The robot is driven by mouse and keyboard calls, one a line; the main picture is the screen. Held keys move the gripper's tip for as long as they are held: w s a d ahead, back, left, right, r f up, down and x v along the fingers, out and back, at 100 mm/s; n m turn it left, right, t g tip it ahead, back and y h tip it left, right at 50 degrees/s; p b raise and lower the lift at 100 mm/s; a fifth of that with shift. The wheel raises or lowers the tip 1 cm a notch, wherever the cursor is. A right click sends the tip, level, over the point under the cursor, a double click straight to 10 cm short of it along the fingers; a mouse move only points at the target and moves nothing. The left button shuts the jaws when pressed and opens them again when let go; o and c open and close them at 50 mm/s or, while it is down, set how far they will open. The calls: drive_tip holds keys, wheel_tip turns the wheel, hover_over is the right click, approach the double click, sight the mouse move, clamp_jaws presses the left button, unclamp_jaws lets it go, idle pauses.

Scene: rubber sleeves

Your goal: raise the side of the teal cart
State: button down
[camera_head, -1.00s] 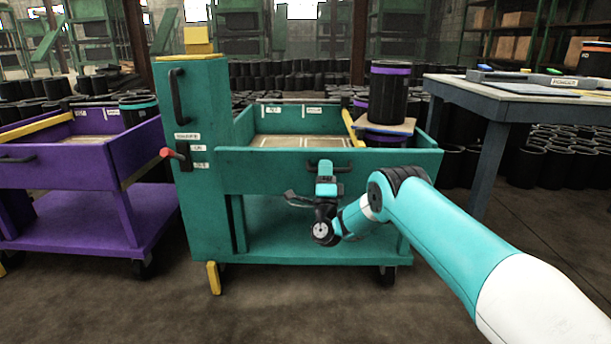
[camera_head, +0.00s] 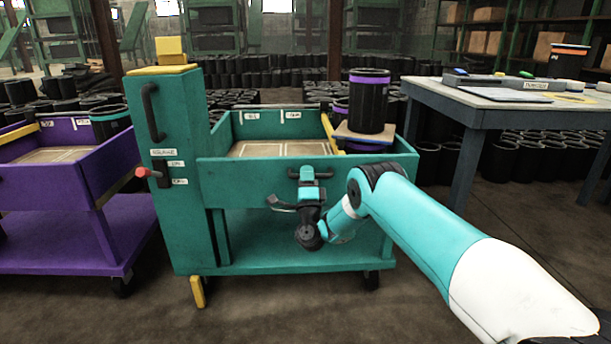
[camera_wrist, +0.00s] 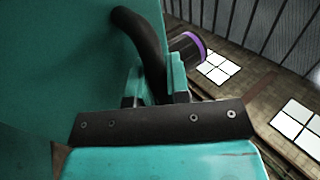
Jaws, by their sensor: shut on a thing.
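The teal cart (camera_head: 173,225) stands ahead of me with a tall post at its left end. Its near side panel (camera_head: 245,177) is upright and runs from the post to the right corner. My gripper (camera_head: 308,176) is at the panel's black handle (camera_head: 327,174). In the wrist view my gripper (camera_wrist: 155,90) is shut on the curved black handle (camera_wrist: 137,32), with a finger either side of it. The teal panel (camera_wrist: 50,60) fills the left of that view. How the panel is latched is hidden.
A red-tipped lever (camera_head: 143,172) sticks out from the post. A black roll with a purple band (camera_head: 369,105) stands on a board at the cart's right end. A purple cart (camera_head: 75,230) is close at left, a grey table (camera_head: 480,112) at right. The floor in front is clear.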

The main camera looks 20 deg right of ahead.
drive_tip(key=c, duration=1.1)
unclamp_jaws()
drive_tip(key=shift+d+f, duration=0.15)
drive_tip(key=shift+d, duration=0.25)
drive_tip(key=shift+a, duration=0.3)
drive_tip(key=shift+s+a+f+p, duration=0.2)
drive_tip(key=shift+s+f+p, duration=0.05)
drive_tip(key=shift+s+p, duration=0.2)
drive_tip(key=b+v, duration=1.6)
drive_tip(key=b, duration=1.3)
